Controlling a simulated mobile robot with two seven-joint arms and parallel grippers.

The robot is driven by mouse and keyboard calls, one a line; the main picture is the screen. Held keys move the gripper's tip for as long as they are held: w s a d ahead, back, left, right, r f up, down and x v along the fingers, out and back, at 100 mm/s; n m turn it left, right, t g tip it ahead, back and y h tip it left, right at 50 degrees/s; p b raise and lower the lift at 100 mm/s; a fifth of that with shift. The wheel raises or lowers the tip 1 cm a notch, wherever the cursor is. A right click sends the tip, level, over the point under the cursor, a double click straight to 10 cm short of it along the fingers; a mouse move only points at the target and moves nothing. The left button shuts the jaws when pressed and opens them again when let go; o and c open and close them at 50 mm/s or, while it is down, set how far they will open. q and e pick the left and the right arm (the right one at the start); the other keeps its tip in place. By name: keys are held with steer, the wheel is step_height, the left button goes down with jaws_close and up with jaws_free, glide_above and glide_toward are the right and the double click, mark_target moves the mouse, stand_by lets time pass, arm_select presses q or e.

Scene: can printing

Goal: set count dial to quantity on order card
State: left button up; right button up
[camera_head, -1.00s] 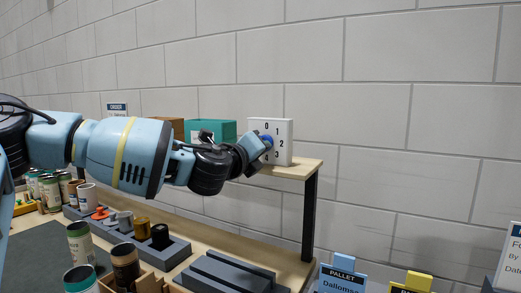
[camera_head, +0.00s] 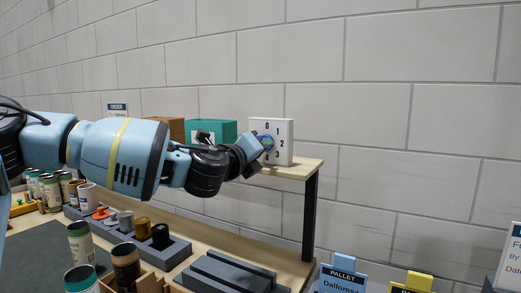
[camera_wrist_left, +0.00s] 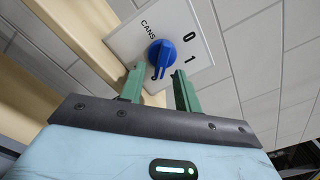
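The count dial is a blue knob (camera_wrist_left: 160,52) on a white panel (camera_head: 283,142) numbered 0 to 4, on the raised shelf. In the wrist view its narrow ridge lies between the fingertips; which number it points to I cannot tell. My left gripper (camera_head: 259,146) is at the panel's front, partly hiding the knob and the 4. In the wrist view its two green fingers (camera_wrist_left: 159,75) are apart, one on each side of the knob, with visible gaps. The order card (camera_head: 117,109) stands at the back left; its quantity is too small to read. My right gripper is out of view.
A teal box (camera_head: 225,128) and a brown box (camera_head: 172,126) stand behind my arm. Below are a grey rack (camera_head: 176,252) with stamp-like pieces, several cans (camera_head: 80,243) and a grey block (camera_head: 228,272). A blue pallet sign (camera_head: 343,279) is at the bottom right.

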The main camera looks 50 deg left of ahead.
arm_select(q)
steer(key=v, duration=0.7)
steer(key=shift+w, duration=0.1)
stand_by(0.5)
